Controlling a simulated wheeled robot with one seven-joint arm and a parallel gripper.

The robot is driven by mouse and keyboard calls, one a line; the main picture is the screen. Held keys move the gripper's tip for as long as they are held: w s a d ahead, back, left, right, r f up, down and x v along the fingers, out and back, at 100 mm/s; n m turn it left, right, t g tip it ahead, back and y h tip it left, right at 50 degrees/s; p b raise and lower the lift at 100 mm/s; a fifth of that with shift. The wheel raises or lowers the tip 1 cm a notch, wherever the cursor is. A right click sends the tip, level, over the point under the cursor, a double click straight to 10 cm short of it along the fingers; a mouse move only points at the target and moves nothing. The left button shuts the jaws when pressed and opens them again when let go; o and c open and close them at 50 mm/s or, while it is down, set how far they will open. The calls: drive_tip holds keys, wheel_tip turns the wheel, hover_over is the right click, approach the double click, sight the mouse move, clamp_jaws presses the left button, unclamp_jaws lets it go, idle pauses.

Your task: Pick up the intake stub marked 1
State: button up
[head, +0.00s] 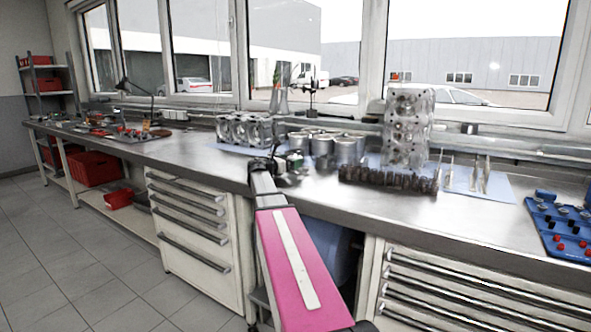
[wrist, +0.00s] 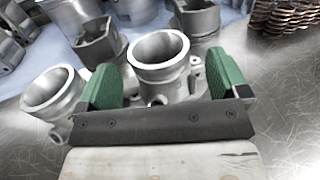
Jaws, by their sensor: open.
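In the wrist view, a grey metal intake stub (wrist: 160,60) with a round open mouth stands between the two green-padded fingers of my gripper (wrist: 161,80). The fingers are apart, one on each side of it; I cannot tell whether either pad touches it. A second similar stub (wrist: 48,98) stands to the left, just outside the left finger. No number can be read on either stub. In the head view, my gripper (head: 287,165) is low over the bench, and the stubs around it are too small and covered to tell apart.
Grey pistons (wrist: 98,42) stand close behind the stubs in the wrist view. In the head view, an engine block (head: 245,131), an upright cylinder head (head: 408,128) and a dark toothed part (head: 388,179) surround the area. The bench front (head: 415,215) is bare. A blue tray (head: 562,228) lies right.

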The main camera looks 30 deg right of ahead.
drive_tip(key=shift+x, duration=0.85)
drive_tip(key=c, duration=1.2)
